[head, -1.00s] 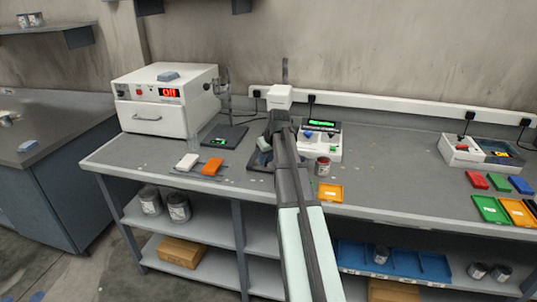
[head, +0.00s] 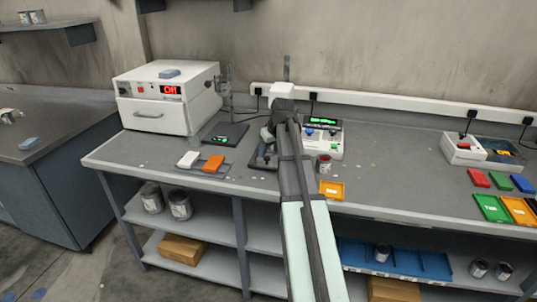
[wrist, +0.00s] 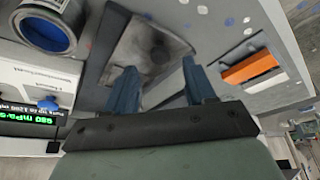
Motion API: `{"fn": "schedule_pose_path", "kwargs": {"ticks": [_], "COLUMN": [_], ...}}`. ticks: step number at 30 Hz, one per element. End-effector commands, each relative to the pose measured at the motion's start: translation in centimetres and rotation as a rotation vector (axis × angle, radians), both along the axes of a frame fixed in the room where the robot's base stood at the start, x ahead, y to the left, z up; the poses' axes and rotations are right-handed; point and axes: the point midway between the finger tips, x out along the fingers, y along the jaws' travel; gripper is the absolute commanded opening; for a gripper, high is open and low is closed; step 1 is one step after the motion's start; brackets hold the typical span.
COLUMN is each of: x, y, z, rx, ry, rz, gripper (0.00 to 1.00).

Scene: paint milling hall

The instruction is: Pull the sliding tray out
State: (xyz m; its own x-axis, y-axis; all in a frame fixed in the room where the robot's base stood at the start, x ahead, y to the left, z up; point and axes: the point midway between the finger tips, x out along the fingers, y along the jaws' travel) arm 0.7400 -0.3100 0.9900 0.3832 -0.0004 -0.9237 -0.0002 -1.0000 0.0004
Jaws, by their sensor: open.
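A white instrument with a lit green display (head: 322,121) stands at mid bench; its display and blue knob (wrist: 48,103) show at the left of the wrist view. Beside it is a dark, low tray-like piece (head: 262,162), partly hidden by my arm. In the wrist view a dark grey recessed surface (wrist: 150,45) with a smudged patch lies beyond my fingers. My gripper (wrist: 160,85) is open, its two blue fingers apart with nothing visibly held. A white cabinet with a shut, handled front (head: 152,116) and a red "Off" display stands at left. I cannot tell which part is the sliding tray.
A grey can (head: 324,165) stands close to the right of my arm. A small tray with a white and an orange block (head: 213,163) lies to the left. A yellow-orange tray (head: 332,190) lies near the front edge. Coloured pieces (head: 497,208) lie at far right.

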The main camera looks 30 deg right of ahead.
Motion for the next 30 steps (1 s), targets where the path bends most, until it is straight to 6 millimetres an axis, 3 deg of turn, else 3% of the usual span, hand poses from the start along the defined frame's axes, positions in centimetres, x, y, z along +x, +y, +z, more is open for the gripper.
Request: {"fn": "schedule_pose_path", "kwargs": {"ticks": [15,21,30], "x": [-3.2,-3.8,-4.0], "y": [0.0,0.0,0.0], "z": [7.7,9.1,9.5], "rx": [0.0,0.001,0.001], "ry": [0.0,0.001,0.001], "rz": [0.0,0.0,0.0], "gripper": [0.55,0.55,0.55]}}
